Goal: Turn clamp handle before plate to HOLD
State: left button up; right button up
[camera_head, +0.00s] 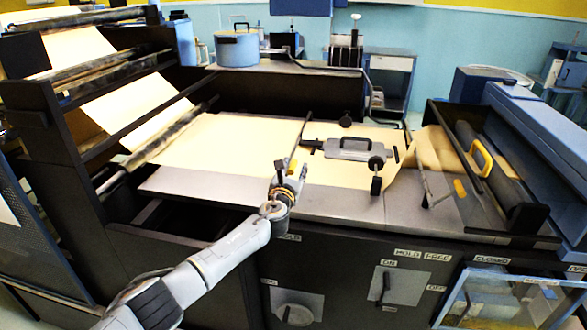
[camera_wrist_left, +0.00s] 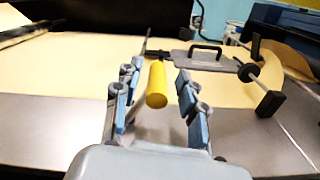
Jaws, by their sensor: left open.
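The clamp handle has a yellow cylindrical grip (camera_wrist_left: 157,88). In the left wrist view it stands between the two blue-padded fingers of my open left gripper (camera_wrist_left: 158,74), with visible gaps on both sides. In the head view my left gripper (camera_head: 290,175) is over the front edge of the paper bed and hides most of this grip. A thin dark rod (camera_head: 298,138) rises behind it. The grey plate (camera_head: 354,150) with a black handle lies on the kraft paper just beyond; it also shows in the left wrist view (camera_wrist_left: 192,60). My right gripper is not in view.
A label reading HOLD and FREE (camera_head: 421,256) is on the front panel, above an ON/OFF switch (camera_head: 383,288). Paper rollers stand at left.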

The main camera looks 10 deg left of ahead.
pick_arm(q)
jog(key=s, duration=1.2)
jog(key=shift+a, duration=0.2)
